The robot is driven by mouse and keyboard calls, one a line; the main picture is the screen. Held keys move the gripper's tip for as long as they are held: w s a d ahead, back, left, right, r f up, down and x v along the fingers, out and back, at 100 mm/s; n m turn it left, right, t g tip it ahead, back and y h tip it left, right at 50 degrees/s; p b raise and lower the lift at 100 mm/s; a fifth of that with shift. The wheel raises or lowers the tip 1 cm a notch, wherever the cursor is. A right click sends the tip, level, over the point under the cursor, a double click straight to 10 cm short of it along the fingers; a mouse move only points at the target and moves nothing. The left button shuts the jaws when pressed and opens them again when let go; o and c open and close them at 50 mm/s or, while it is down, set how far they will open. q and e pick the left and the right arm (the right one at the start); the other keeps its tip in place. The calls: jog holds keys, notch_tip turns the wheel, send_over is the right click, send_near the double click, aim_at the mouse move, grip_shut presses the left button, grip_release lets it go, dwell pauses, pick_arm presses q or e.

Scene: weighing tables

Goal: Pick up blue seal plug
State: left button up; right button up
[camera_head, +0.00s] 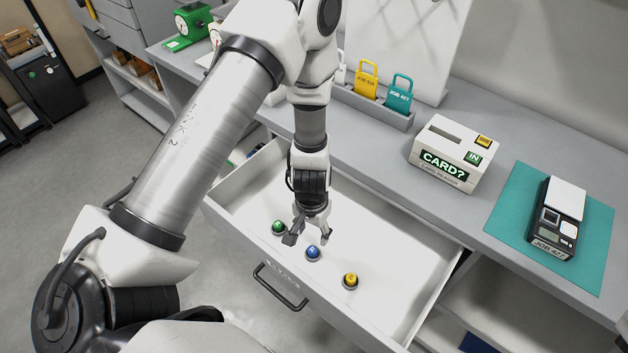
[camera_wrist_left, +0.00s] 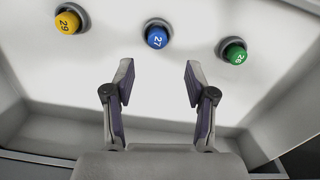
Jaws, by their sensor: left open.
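The blue seal plug (camera_head: 313,252) sits in the open white drawer, between a green plug (camera_head: 279,227) and a yellow plug (camera_head: 350,281). In the left wrist view the blue plug (camera_wrist_left: 157,37) is marked 27 and lies ahead of the fingertips, roughly centred between them. My left gripper (camera_head: 309,238) is open and empty above the drawer, close to the blue plug. Its spread fingers show in the left wrist view (camera_wrist_left: 159,82). I cannot tell the exact height gap. My right gripper is not in view.
The drawer (camera_head: 405,262) has raised walls and a dark front handle (camera_head: 280,287). Behind it, the worktop holds a white card box (camera_head: 452,153), a scale (camera_head: 558,218) on a teal mat (camera_head: 508,212), and yellow (camera_head: 367,80) and teal (camera_head: 399,93) tags. The drawer floor around the plugs is clear.

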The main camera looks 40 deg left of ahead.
aim_at(313, 249)
pick_arm(q)
jog(key=f+b, duration=0.1)
jog(key=f, duration=0.1)
jog(key=f+b, duration=0.3)
jog(key=f, duration=0.1)
jog(key=shift+s+d+f, duration=0.1)
jog(key=shift+s+d, duration=0.15)
jog(key=shift+s, duration=0.1)
jog(key=shift+w+f, duration=0.1)
jog(key=shift+f, duration=0.05)
jog(key=c, duration=0.9)
